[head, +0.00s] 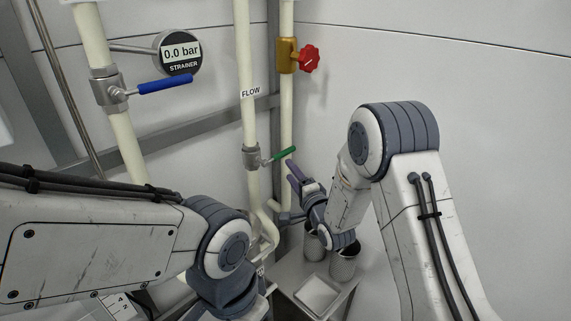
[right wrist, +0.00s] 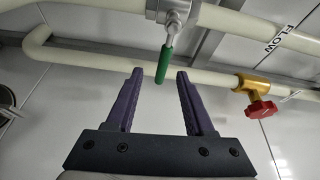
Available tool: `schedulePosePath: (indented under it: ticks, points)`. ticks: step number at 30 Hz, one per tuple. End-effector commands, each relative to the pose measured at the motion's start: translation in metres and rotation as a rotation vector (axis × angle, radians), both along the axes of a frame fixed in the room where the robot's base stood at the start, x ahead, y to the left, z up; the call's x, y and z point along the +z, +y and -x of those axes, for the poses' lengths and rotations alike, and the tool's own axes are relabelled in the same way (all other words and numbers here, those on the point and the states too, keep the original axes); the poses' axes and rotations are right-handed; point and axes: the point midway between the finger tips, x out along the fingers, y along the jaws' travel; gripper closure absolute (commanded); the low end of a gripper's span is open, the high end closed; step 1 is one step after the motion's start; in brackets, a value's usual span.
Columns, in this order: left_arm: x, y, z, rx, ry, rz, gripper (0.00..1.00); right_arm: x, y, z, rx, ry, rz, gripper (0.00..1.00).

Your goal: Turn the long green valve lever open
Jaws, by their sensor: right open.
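The green valve lever (head: 284,153) sticks out to the right from a metal valve (head: 252,157) on the pipe marked FLOW. In the right wrist view the green lever (right wrist: 165,64) hangs from the valve body (right wrist: 168,12), just beyond the fingertips and roughly between them. My right gripper (head: 292,172) is close to the lever in the head view, just below its free end. Its two purple fingers (right wrist: 160,72) are apart with nothing between them. My left arm comes in from the left, but its gripper is out of frame.
A red knob (head: 309,58) sits on a brass valve at the right pipe. A small table (head: 290,277) with metal cups (head: 343,264) stands below my right arm.

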Motion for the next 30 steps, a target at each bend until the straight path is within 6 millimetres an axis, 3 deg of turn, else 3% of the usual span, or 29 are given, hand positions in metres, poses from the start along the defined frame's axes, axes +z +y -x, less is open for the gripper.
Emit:
schedulePosePath:
  ticks: [1,8,24,30]
  points:
    - [-0.008,0.000,0.000,0.000,0.000,0.000,1.00,-0.011,-0.008,-0.003,-0.004,-0.022,-0.061,0.47]
    - [-0.011,0.000,0.000,0.000,0.000,0.000,1.00,-0.009,-0.019,-0.006,0.006,-0.087,-0.206,0.47]
    - [0.011,0.000,0.000,0.000,0.000,0.000,1.00,0.008,0.012,-0.083,0.007,-0.088,-0.207,0.47]
    - [0.013,0.000,0.000,0.000,0.000,0.000,1.00,0.009,0.018,-0.097,0.007,-0.085,-0.207,0.47]
